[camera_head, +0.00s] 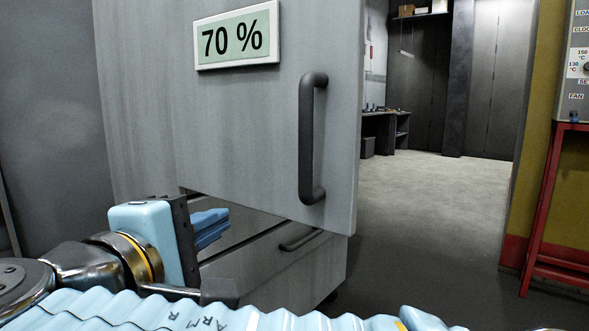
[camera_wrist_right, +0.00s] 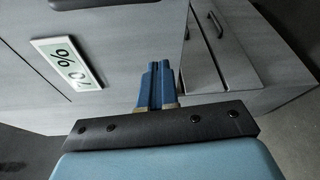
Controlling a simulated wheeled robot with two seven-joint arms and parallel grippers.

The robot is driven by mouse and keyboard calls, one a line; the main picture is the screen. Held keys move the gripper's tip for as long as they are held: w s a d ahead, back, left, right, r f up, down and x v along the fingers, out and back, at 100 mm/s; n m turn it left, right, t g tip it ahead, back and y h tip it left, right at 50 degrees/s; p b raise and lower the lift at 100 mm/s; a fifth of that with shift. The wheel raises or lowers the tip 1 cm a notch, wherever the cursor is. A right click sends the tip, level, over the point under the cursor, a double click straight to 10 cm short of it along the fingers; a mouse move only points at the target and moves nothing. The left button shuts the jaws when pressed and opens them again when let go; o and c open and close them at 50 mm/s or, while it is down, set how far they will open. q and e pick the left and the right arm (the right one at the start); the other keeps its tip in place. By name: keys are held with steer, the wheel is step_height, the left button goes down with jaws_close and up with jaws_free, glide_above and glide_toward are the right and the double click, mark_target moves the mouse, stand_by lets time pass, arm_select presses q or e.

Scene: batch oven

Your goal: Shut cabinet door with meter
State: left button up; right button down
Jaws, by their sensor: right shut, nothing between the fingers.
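The grey cabinet door (camera_head: 270,150) fills the upper middle of the head view. It carries a white-framed meter (camera_head: 237,37) reading "70 %" and a dark vertical handle (camera_head: 312,140) near its right edge. The door stands out in front of the lower cabinet part, so it looks partly open. In the wrist view the meter (camera_wrist_right: 68,63) shows turned, left of the fingers. My right gripper (camera_head: 226,222) is shut and empty, its blue fingers just below the door's lower edge in the head view. The fingers also show in the wrist view (camera_wrist_right: 157,70); contact cannot be told. My left gripper is not in view.
Below the door is a lower cabinet front (camera_head: 270,270) with a dark handle (camera_head: 300,240). A red stand (camera_head: 545,210) with a control panel (camera_head: 580,60) is at the far right. The floor (camera_head: 440,195) between is clear, with a dark bench (camera_head: 385,125) behind.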

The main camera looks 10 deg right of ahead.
mark_target(304, 158)
steer(key=s+d+r+m+h, duration=0.2)
steer(key=s+d+r+m, duration=0.1)
steer(key=s+r, duration=0.25)
steer(key=p+x, duration=0.1)
steer(key=x, duration=1.2)
steer(key=shift+w+f, duration=0.1)
steer(key=shift+w, duration=0.2)
steer(key=shift+w+d, duration=0.15)
steer(key=shift+d, duration=0.1)
